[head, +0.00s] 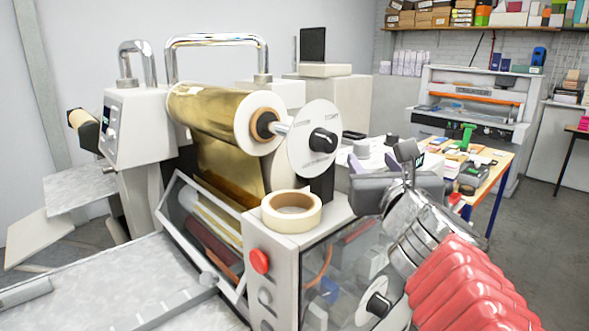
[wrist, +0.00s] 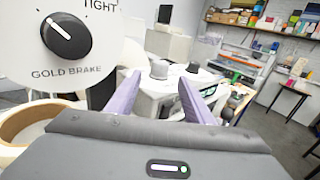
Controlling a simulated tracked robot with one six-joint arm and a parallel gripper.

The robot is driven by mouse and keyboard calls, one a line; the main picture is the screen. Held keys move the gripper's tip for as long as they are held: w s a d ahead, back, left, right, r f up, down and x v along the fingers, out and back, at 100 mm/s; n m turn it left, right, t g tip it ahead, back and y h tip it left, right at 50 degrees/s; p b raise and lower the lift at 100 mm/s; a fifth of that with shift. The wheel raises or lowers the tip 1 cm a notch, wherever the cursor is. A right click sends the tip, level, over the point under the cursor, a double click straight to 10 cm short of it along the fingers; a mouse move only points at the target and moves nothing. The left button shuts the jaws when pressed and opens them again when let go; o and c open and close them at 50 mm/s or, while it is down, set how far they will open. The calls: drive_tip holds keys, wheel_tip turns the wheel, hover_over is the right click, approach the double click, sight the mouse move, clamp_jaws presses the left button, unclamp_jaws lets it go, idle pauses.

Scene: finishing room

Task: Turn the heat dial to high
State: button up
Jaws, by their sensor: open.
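A black dial (head: 323,140) with a white pointer line is on a round white plate at the end of the gold foil roll. In the wrist view the dial (wrist: 67,38) is labelled "GOLD BRAKE", with "TIGHT" at upper right; its pointer points up and left. A second black dial (head: 378,305) on a white disc is low on the machine's side, partly hidden by my arm; its label is unreadable. No heat label is readable. My gripper (head: 384,151) is open and empty, right of the brake dial and apart from it. Its two purple fingers (wrist: 158,90) point away from the wrist camera.
A tape roll (head: 291,212) sits on the machine's corner above a red button (head: 259,261). The gold foil roll (head: 215,112) is behind. A cluttered table (head: 497,167) is beyond my gripper. Grey floor (head: 560,235) is clear at right.

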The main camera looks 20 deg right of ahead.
drive_tip(key=shift+v, duration=2.2)
